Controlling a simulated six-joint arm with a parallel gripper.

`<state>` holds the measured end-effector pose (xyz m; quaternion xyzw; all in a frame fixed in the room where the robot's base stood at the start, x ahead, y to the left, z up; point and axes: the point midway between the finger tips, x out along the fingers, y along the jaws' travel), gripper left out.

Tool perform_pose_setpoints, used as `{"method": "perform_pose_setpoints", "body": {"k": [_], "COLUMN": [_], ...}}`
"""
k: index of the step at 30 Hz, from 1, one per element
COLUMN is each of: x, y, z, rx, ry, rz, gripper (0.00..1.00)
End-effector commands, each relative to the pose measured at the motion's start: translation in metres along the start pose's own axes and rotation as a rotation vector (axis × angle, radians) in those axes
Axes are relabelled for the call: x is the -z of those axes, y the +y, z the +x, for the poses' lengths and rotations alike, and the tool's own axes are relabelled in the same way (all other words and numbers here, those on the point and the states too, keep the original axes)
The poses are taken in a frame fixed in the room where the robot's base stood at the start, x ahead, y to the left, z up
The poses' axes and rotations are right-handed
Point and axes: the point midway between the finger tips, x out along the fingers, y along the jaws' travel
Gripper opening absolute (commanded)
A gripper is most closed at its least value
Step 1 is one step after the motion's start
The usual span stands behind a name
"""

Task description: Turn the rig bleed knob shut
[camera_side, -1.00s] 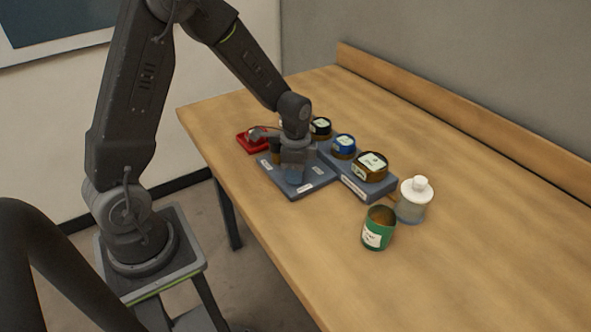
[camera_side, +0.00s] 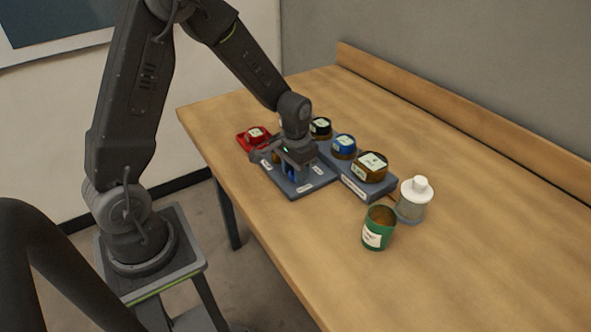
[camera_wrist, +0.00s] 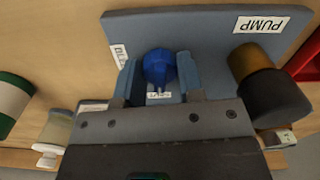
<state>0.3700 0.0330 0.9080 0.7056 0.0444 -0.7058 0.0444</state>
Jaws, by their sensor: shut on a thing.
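The rig is a flat grey-blue plate (camera_side: 322,181) on the table, with white labels along its edges. A rounded blue knob (camera_wrist: 159,66) stands on it near a partly hidden label that seems to read BLEED. My gripper (camera_side: 290,172) is over the plate, pointing down. In the wrist view its two fingers (camera_wrist: 158,75) are on either side of the blue knob and shut on it. The knob also shows as a small blue patch between the fingers in the side view. The knob's lower part is partly hidden, and I cannot tell how far it is turned.
A black-and-brass cylinder (camera_wrist: 272,88) stands on the plate near the PUMP label. A red tray (camera_side: 247,148) lies behind. A green can (camera_side: 378,229) and white-capped bottle (camera_side: 413,201) stand right. The table's right side is clear.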

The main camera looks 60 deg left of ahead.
Motion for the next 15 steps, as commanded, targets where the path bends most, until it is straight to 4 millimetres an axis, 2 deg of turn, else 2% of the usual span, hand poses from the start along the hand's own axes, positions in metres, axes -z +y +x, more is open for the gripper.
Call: {"method": "perform_pose_setpoints", "body": {"k": [15], "x": [0.0005], "y": [0.0001], "z": [-0.0006], "rx": [0.000], "ry": [0.002], "rz": [-0.116], "gripper": [0.12]}}
